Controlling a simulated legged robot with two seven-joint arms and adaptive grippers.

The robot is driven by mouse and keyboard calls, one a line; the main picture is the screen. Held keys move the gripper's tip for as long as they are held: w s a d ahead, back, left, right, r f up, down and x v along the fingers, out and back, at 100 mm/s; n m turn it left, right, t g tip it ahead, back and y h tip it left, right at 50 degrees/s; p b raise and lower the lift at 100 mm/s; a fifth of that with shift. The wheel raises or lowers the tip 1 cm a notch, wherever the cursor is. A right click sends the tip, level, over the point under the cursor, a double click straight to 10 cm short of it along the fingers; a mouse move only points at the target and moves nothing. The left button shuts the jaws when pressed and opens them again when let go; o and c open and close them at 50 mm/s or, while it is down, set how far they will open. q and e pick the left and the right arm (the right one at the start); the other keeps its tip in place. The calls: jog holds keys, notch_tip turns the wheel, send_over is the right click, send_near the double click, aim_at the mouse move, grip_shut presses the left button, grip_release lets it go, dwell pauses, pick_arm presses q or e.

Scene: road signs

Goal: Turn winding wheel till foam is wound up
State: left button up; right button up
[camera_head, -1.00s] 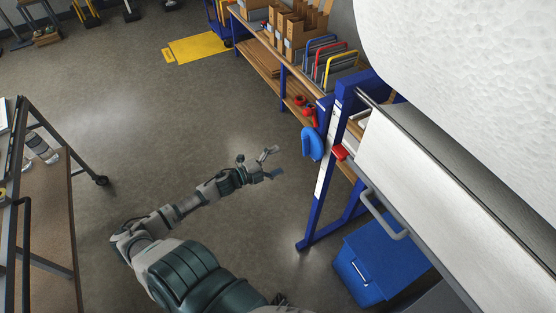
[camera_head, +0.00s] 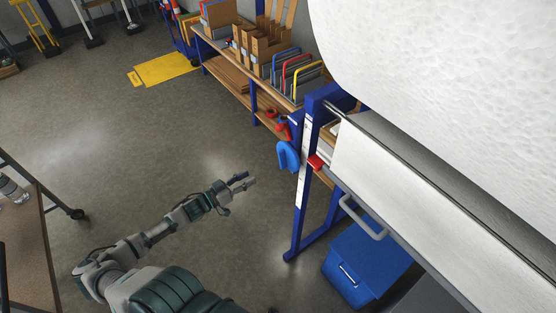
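A large white foam roll (camera_head: 450,75) with a dimpled surface fills the upper right. A flat white sheet or panel (camera_head: 395,180) lies below it on a frame with blue posts (camera_head: 302,180). I cannot make out a winding wheel for certain; a blue rounded part (camera_head: 288,156) sits beside the near post. My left gripper (camera_head: 248,180) is over the open floor, left of the blue post and apart from it, holding nothing that I can see. Its fingers lie close together from this angle, so its opening is unclear. My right gripper is out of view.
A grey bar handle (camera_head: 362,218) juts from the frame above a blue bin (camera_head: 365,265). A red part (camera_head: 318,162) is on the frame. A workbench (camera_head: 240,80) with cardboard holders stands behind. A table (camera_head: 25,240) is at left; the floor between is clear.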

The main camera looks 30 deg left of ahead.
aim_at(285, 158)
pick_arm(q)
jog(key=x, duration=1.5)
jog(key=shift+p, duration=0.4)
jog(key=shift+a, duration=0.1)
grip_shut()
